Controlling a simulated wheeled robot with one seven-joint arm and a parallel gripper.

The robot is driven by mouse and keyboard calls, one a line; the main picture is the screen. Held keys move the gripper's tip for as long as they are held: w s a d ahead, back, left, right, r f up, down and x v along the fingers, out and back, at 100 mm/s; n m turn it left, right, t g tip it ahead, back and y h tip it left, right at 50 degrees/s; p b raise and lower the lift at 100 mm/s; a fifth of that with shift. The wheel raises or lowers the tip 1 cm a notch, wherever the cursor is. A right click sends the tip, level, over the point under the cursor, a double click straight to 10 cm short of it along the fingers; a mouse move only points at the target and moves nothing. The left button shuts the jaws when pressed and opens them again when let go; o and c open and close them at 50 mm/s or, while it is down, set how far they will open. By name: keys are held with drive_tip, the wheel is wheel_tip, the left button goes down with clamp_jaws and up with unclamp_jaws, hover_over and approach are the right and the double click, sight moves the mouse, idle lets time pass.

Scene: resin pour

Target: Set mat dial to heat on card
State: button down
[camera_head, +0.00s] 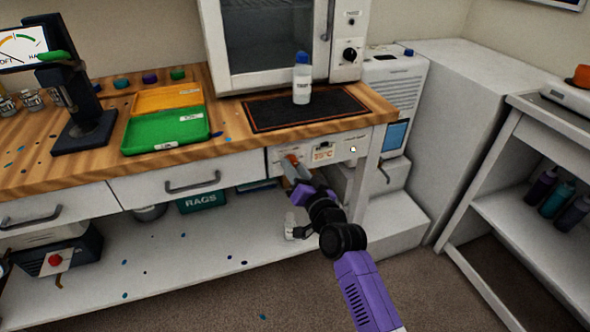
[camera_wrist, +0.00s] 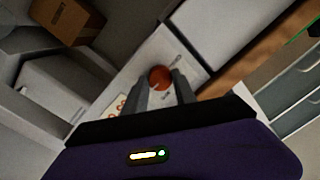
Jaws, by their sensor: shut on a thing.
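The mat dial is a round orange-red knob (camera_head: 291,159) on the white front panel under the bench's right end. In the wrist view the dial (camera_wrist: 159,76) sits between the fingertips of my gripper (camera_wrist: 160,84), which is shut on it. My gripper (camera_head: 295,168) reaches up to the panel in the head view. A card with orange digits (camera_head: 323,151) is on the panel right of the dial; the digits are too small to read surely. In the wrist view the card (camera_wrist: 118,107) is partly hidden by a finger. The dark heat mat (camera_head: 262,117) lies on the bench above.
A white bottle with a blue cap (camera_head: 302,80) stands on the mat. A white oven (camera_head: 212,60) stands behind. Green (camera_head: 137,137) and orange (camera_head: 168,99) trays are to the left. A white cart (camera_head: 490,160) stands right, with open floor before it.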

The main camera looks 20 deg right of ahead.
drive_tip(key=shift+f, duration=0.1)
idle(0.3)
drive_tip(key=c, duration=1)
unclamp_jaws()
drive_tip(key=shift+s+d, duration=0.15)
drive_tip(key=shift+s, duration=1.8)
drive_tip(key=shift+s+d, duration=0.15)
drive_tip(key=shift+s, duration=1.8)
